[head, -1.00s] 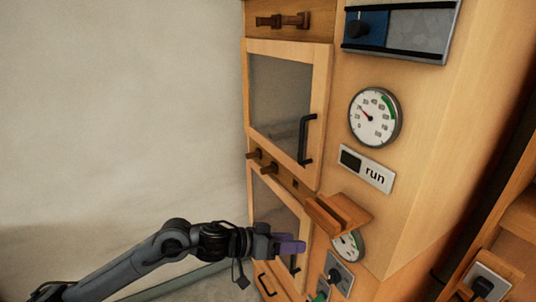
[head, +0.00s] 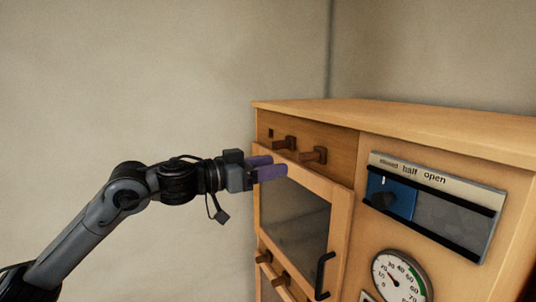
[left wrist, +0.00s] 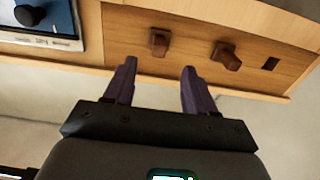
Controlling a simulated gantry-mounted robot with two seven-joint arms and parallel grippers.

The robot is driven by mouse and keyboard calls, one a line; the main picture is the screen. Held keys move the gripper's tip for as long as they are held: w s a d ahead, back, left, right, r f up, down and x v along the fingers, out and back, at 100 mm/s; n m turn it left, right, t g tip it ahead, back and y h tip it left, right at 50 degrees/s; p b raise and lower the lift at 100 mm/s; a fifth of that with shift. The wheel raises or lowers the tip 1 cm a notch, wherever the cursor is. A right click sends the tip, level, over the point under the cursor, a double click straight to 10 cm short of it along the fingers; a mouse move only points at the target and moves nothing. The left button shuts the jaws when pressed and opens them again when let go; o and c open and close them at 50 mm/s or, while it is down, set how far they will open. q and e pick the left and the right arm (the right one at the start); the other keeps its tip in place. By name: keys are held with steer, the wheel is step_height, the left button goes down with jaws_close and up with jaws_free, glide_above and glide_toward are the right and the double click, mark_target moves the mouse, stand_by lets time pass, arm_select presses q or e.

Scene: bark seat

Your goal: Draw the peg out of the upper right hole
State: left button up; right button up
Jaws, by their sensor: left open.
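A wooden strip at the top of the cabinet holds two brown pegs and an empty square hole (head: 270,132) at its left end. The right peg (head: 313,154) sticks out of the strip beside the middle peg (head: 284,142). My left gripper (head: 277,166) has purple fingers, open and empty, left of and slightly below the pegs. The left wrist view shows the strip turned over: the right peg (left wrist: 159,42) is ahead of the gap between the fingertips (left wrist: 160,67), apart from them. The middle peg (left wrist: 226,55) and hole (left wrist: 270,63) lie to its right.
Below the strip is a glass door (head: 295,215) with a black handle (head: 324,276). To the right are a slider panel (head: 437,207) marked closed, half, open and a gauge (head: 400,277). More pegs (head: 264,257) show lower down. The space left of the cabinet is clear.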

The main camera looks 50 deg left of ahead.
mark_target(301, 157)
arm_select(q)
steer(key=p+x, duration=0.7)
steer(key=x, duration=0.1)
steer(key=shift+w+d+r+p, duration=0.15)
steer(key=shift+w+r+p, duration=0.05)
steer(key=shift+r+p, duration=0.2)
steer(key=shift+p+x, duration=0.65)
steer(key=shift+x, duration=0.4)
steer(key=shift+w+f, duration=0.15)
steer(key=shift+f, duration=0.05)
steer(key=c, duration=0.9)
steer(key=shift+c, duration=0.2)
